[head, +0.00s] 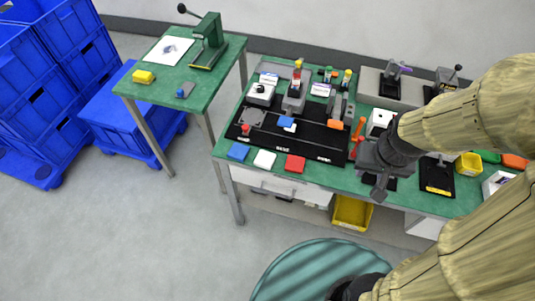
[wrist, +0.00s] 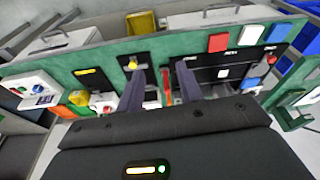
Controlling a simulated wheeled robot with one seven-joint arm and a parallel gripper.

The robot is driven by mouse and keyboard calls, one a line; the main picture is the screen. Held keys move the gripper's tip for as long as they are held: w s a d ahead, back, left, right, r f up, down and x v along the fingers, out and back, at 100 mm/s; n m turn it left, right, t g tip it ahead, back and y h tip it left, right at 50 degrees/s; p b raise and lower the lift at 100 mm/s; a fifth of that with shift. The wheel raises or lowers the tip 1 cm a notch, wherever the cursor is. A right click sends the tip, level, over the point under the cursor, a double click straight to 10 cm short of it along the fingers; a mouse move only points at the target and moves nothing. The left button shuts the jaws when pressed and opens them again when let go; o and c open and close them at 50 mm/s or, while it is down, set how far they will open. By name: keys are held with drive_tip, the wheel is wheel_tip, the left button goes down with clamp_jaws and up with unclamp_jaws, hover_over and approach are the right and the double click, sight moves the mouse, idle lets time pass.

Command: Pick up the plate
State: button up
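Several small flat squares could be the plate; I cannot tell which one is meant. Along the front edge of the green workbench lie a blue square (head: 238,151), a white square (head: 264,159) and a red square (head: 295,163). In the wrist view the red (wrist: 218,42), white (wrist: 249,35) and blue (wrist: 280,32) squares lie at the upper right. My gripper (head: 378,186) is over the bench's front part, to the right of the squares. In the wrist view its two fingers (wrist: 160,90) stand apart with nothing held between them.
A black board (head: 330,140) with fixtures and small blocks lies behind the squares. A yellow bin (head: 352,212) sits below the bench edge. A side table (head: 215,82) with a green press stands at the left, near blue crates (head: 50,90). The floor in front is mostly clear.

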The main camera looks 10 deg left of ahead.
drive_tip(key=shift+s, duration=0.15)
